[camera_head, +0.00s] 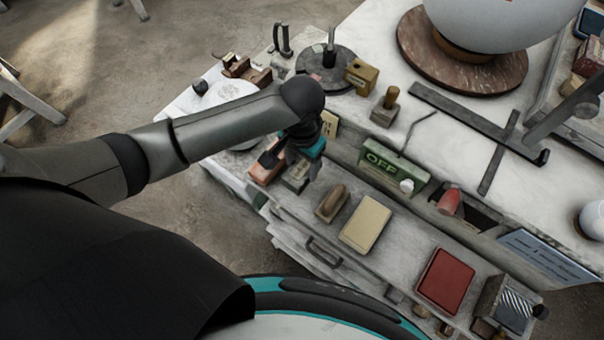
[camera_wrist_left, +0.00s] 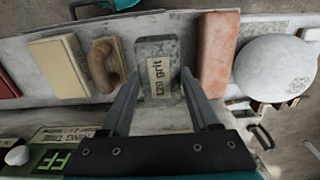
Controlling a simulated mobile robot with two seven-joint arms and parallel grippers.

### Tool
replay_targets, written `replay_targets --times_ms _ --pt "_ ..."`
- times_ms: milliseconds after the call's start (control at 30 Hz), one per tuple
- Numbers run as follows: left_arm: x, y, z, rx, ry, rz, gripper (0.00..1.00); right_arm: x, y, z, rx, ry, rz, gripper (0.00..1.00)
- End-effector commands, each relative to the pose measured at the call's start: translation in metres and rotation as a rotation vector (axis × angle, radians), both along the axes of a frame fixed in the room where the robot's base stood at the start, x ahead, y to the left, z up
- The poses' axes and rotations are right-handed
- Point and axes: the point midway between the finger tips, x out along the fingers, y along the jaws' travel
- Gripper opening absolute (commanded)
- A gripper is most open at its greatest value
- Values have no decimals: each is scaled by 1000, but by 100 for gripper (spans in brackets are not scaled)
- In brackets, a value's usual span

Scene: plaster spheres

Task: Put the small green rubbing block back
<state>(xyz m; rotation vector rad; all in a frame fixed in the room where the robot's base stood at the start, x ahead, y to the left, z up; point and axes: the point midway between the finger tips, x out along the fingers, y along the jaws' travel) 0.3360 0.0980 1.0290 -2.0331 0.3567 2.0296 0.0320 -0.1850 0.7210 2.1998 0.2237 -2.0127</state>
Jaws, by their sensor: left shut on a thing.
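The small grey-green rubbing block (camera_wrist_left: 157,68) has a pale "120 grit" label and is between the two fingers of my left gripper (camera_wrist_left: 160,82) in the left wrist view. The gripper is shut on it. In the head view the block (camera_head: 296,180) shows just below my left gripper (camera_head: 291,162), partly hidden by it. The block is at the narrow shelf (camera_head: 296,208) in front of the bench; I cannot tell whether it touches the shelf. My right gripper is not in view.
An orange-red brick (camera_wrist_left: 216,52) is close on one side of the block; a wooden-handled tool (camera_wrist_left: 103,65) is on the other, then a cream block (camera_head: 365,224). A red pad (camera_head: 446,280) lies farther right. A green "OFF" box (camera_head: 395,165) stands behind the shelf.

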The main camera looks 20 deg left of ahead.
Motion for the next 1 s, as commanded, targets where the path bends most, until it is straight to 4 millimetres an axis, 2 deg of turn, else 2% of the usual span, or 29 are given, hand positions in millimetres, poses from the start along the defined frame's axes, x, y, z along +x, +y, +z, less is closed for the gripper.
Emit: replay_targets --times_ms 167,433,833,867,1000 --pt "1 -1 -13 -2 0 0 0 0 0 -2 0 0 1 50" --pt "1 -1 -49 -1 -1 0 0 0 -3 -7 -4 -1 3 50" --pt "1 -1 -55 -2 -2 1 0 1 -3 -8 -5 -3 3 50" --pt "0 -1 -56 -1 -1 0 63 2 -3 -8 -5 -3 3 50" --pt "0 -1 -55 -1 -1 0 79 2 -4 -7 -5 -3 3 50"
